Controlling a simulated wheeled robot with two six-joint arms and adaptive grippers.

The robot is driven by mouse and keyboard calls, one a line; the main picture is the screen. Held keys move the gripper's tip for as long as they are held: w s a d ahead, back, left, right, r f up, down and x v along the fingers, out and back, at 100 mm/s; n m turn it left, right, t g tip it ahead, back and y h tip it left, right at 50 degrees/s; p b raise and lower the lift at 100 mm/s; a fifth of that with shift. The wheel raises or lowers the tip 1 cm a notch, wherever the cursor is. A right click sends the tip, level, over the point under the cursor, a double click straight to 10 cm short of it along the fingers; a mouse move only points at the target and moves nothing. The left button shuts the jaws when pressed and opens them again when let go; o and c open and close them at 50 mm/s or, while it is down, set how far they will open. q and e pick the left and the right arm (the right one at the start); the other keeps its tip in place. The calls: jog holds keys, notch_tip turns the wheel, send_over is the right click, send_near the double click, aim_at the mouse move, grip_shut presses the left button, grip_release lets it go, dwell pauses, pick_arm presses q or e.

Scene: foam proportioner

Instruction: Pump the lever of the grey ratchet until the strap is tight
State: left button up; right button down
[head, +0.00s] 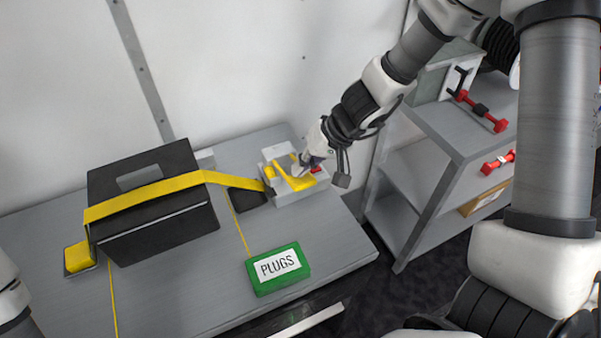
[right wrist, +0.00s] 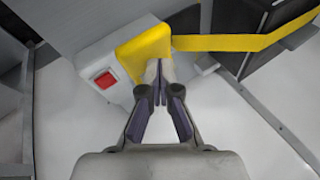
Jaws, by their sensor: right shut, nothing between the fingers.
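The grey ratchet (head: 300,194) is a pale box at the far right end of the table, with a yellow lever (head: 290,181) on top. The yellow strap (head: 160,187) runs from it over a black case; its slack is hard to judge. In the right wrist view the ratchet's body (right wrist: 88,62) has a red button (right wrist: 105,80), and the yellow lever (right wrist: 145,52) is just past my fingertips. My right gripper (head: 299,168) is shut and empty, its tips at the lever; I cannot tell whether they touch it. My left gripper is out of view.
The black case (head: 165,232) stands on the grey table (head: 338,250), with a yellow strap anchor (head: 78,257) at its left. A green PLUGS box (head: 285,284) lies in front. A shelf cart (head: 440,155) with red-handled items stands right; a white wall is behind.

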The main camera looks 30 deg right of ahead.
aim_at(307, 180)
jog(key=shift+s+d+f+b, duration=0.2)
jog(key=shift+f+b, duration=0.1)
jog(key=shift+s+f, duration=0.2)
jog(key=shift+s+d+f+b, duration=0.35)
jog(key=shift+d+f+b, duration=0.25)
jog(key=shift+b, duration=0.4)
jog(key=shift+a, duration=0.1)
jog(key=shift+w+a+f, duration=0.1)
jog(key=shift+w+a, duration=0.15)
jog(key=shift+a, duration=0.25)
jog(key=shift+w+a, duration=0.25)
jog(key=shift+a, duration=0.2)
jog(key=shift+s+d, duration=0.1)
jog(key=shift+s, duration=0.15)
jog(key=shift+s+f+b, duration=0.3)
jog(key=shift+s+b, duration=0.1)
jog(key=shift+b, duration=0.35)
